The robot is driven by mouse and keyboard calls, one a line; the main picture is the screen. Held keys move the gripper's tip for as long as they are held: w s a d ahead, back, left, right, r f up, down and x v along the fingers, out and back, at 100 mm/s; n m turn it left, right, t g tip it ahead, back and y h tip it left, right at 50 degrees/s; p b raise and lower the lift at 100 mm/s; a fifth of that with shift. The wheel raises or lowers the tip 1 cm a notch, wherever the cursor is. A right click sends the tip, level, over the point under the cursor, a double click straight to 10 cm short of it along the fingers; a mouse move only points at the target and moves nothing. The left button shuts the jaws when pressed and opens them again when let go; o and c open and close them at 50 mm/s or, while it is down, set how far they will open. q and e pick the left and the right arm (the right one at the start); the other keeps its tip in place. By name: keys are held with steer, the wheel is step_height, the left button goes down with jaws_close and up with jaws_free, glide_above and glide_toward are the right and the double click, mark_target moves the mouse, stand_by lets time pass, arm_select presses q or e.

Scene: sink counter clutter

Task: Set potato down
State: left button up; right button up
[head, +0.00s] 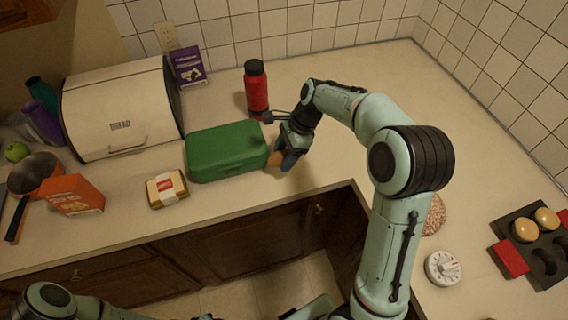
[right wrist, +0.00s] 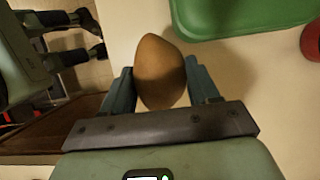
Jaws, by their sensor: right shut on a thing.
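The brown potato (right wrist: 160,72) is between the two fingers of my right gripper (right wrist: 160,88) in the right wrist view, with both fingers against its sides. In the head view my right gripper (head: 283,160) is at the right end of the green box, and a bit of the potato (head: 274,159) shows beside the fingers. The potato is over or on the counter (head: 330,160) near its front edge; I cannot tell whether it touches the surface. My left arm shows at the bottom left of the head view, but its fingers cannot be made out.
The green box (head: 228,150) lies just left of the potato. A red bottle (head: 256,88) stands behind. A packet (head: 166,189), an orange box (head: 73,194), a pan (head: 35,173) and a bread bin (head: 120,110) are further left. A timer (head: 442,268) and muffin tray (head: 515,222) are at right.

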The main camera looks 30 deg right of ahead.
arm_select(q)
steer(key=shift+s+f, duration=0.4)
steer(key=shift+f, duration=0.05)
arm_select(e)
step_height(320, 180, down, 4)
steer(key=shift+f, duration=0.25)
steer(key=shift+f, duration=0.15)
steer(key=o, duration=1.2)
steer(key=shift+c, duration=0.2)
